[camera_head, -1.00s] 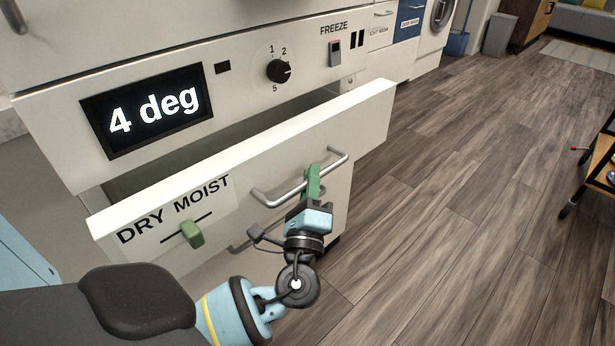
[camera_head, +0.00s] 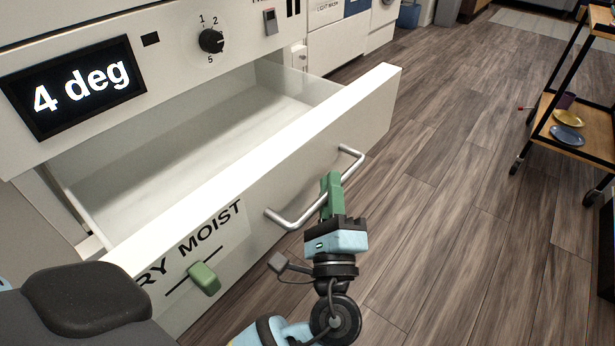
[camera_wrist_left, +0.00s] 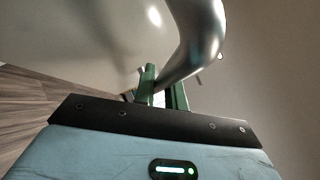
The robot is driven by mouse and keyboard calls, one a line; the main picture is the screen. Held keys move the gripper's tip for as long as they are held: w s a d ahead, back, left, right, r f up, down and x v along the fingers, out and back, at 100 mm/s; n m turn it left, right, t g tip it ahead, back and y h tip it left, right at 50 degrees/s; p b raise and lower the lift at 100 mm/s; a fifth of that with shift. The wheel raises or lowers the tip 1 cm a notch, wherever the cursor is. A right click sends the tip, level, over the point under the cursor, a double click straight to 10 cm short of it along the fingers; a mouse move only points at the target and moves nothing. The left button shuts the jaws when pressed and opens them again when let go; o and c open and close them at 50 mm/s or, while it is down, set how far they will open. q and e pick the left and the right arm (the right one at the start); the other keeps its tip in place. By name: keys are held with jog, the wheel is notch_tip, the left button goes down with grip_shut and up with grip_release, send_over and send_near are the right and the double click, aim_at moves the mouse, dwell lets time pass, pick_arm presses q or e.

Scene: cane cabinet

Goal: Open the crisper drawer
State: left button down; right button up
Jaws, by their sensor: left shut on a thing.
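The white crisper drawer (camera_head: 330,140) stands well out from the cabinet in the head view, and its empty interior (camera_head: 190,140) shows. A silver bar handle (camera_head: 298,222) runs across its front. My left gripper (camera_head: 331,182) has green fingers and is shut on the handle near its middle. The handle (camera_wrist_left: 197,35) also shows large in the left wrist view, passing at the green fingers (camera_wrist_left: 162,88). My right gripper is not in view.
A panel with a "4 deg" display (camera_head: 75,85) and a black knob (camera_head: 211,41) is above the drawer. A green slider (camera_head: 204,278) is on the drawer front. A cart (camera_head: 575,125) with plates stands at the right. Wood floor (camera_head: 440,200) between is clear.

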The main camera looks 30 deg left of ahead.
pick_arm(q)
jog(key=shift+d, duration=0.75)
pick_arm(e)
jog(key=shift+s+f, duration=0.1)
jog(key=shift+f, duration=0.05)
pick_arm(q)
jog(key=c, duration=1.5)
grip_release()
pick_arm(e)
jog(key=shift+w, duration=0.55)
pick_arm(q)
jog(key=shift+o, duration=0.2)
jog(key=v, duration=0.8)
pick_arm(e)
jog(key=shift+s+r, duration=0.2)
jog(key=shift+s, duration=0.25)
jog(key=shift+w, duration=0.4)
